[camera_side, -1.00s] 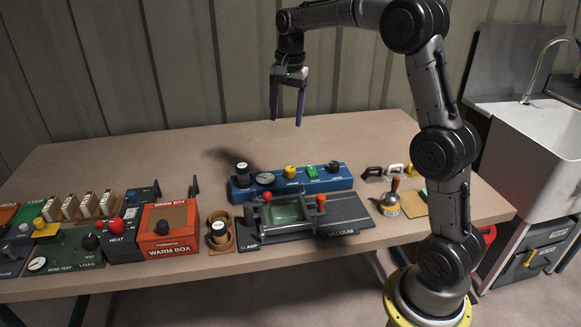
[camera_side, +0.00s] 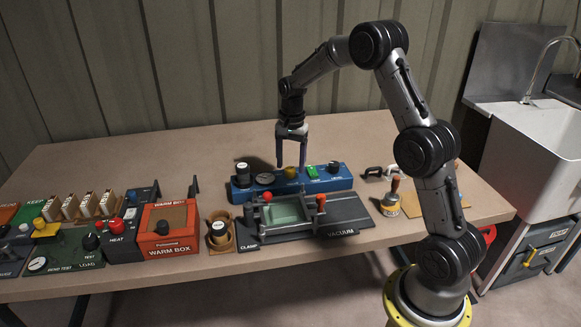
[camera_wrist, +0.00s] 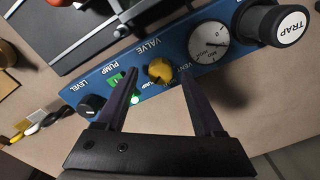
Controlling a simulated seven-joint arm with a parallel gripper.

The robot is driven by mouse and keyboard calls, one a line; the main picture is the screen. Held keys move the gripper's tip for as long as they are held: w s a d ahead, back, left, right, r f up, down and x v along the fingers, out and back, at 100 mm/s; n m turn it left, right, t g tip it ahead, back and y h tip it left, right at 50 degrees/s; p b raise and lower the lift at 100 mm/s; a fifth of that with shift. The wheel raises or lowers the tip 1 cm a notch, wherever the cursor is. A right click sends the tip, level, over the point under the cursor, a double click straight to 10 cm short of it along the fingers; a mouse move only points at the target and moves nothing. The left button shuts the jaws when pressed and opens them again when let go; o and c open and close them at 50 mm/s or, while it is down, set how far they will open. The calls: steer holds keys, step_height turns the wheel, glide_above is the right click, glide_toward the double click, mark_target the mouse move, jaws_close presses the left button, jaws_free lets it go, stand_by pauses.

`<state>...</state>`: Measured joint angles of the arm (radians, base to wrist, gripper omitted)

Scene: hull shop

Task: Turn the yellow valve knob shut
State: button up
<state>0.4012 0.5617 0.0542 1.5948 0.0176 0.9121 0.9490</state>
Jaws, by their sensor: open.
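The yellow valve knob (camera_side: 290,172) sits on the blue panel (camera_side: 331,185), between the round gauge and the green pump switch. In the wrist view the yellow valve knob (camera_wrist: 160,71) lies just beyond and between my fingertips, beside the word VALVE. My gripper (camera_side: 291,166) points down over the panel, close to the knob. In the wrist view my gripper (camera_wrist: 157,80) is open with nothing between its fingers. I cannot tell whether a finger touches the knob.
On the panel are the black TRAP cap (camera_wrist: 280,25), the gauge (camera_wrist: 209,44), the green pump switch (camera_wrist: 122,79) and the black LEVEL knob (camera_wrist: 92,105). The vacuum clamp fixture (camera_side: 340,212) stands in front. The table behind the panel is clear.

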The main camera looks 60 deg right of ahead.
steer(key=shift+f, duration=0.9)
jaws_close()
